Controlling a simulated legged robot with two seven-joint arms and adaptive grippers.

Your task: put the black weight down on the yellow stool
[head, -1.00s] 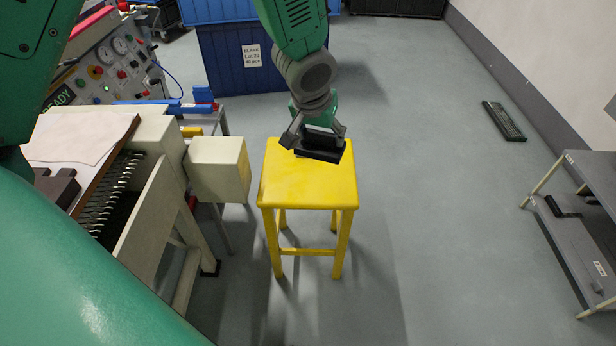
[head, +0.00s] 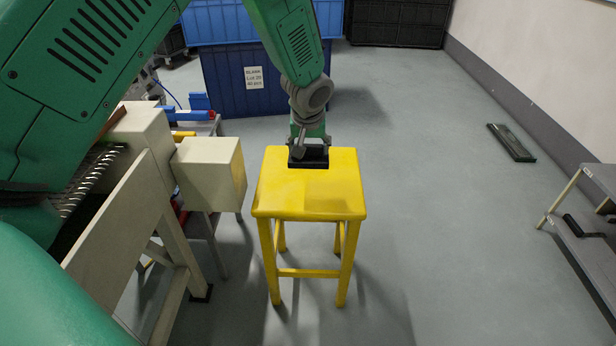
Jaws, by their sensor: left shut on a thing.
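The yellow stool (head: 310,193) stands upright on the floor in the middle of the head view. The black weight (head: 308,162) is at the back part of the stool's seat, low and level. It looks to be on or just above the seat; I cannot tell if it touches. My left gripper (head: 309,150) points down over the seat and is shut on the black weight, with its fingers at the top of it. The fingers partly hide the weight. My right gripper is not in view.
A cream machine with a boxy end (head: 210,174) stands close to the stool's left. Blue crates (head: 240,75) stand behind. A grey shelf (head: 585,225) is at the right edge. A dark flat object (head: 512,142) lies on the floor. The floor right of the stool is clear.

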